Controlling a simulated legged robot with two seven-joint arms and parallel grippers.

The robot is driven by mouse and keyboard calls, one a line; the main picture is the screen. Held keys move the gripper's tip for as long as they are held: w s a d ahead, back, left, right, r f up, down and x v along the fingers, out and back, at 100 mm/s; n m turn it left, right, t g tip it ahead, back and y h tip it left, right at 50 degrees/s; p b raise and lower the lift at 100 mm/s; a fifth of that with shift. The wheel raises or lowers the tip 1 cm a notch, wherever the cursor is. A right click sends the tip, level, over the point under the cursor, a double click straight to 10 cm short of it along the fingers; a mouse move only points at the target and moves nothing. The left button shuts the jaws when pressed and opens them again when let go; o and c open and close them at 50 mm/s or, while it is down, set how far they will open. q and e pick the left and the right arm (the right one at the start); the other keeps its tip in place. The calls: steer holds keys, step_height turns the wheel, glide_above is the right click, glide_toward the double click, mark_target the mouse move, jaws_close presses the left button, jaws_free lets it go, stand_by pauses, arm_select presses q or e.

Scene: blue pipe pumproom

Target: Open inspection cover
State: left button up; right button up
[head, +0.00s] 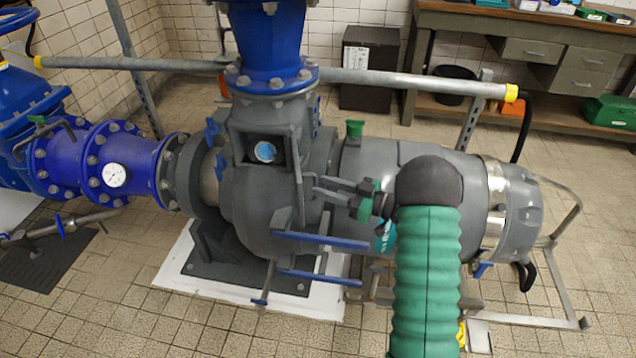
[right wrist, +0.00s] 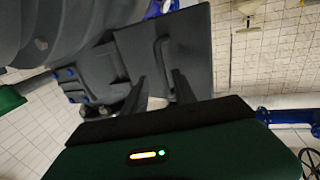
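The inspection cover appears to be the flat dark grey plate (right wrist: 195,45) in the right wrist view, with a bar handle (right wrist: 159,52) on its face. In the head view, the cover's outline is hard to separate from the grey pump body (head: 250,205). My right gripper (head: 315,186) is at the pump's right-facing side, its fingers pointing left. The fingers also show in the right wrist view (right wrist: 160,80), apart, with the handle between or just beyond their tips. I cannot tell whether they touch it. My left gripper is out of view.
Two blue bars (head: 320,241) stick out below my right gripper. A green-capped fitting (head: 354,129) stands behind it on the grey motor housing. A long grey rail (head: 410,80) runs behind the pump. A workbench (head: 540,30) stands at the back right. Tiled floor is open at the front left.

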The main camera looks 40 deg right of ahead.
steer(key=p+v, duration=0.3)
steer(key=v, duration=1.1)
steer(key=shift+d, duration=0.2)
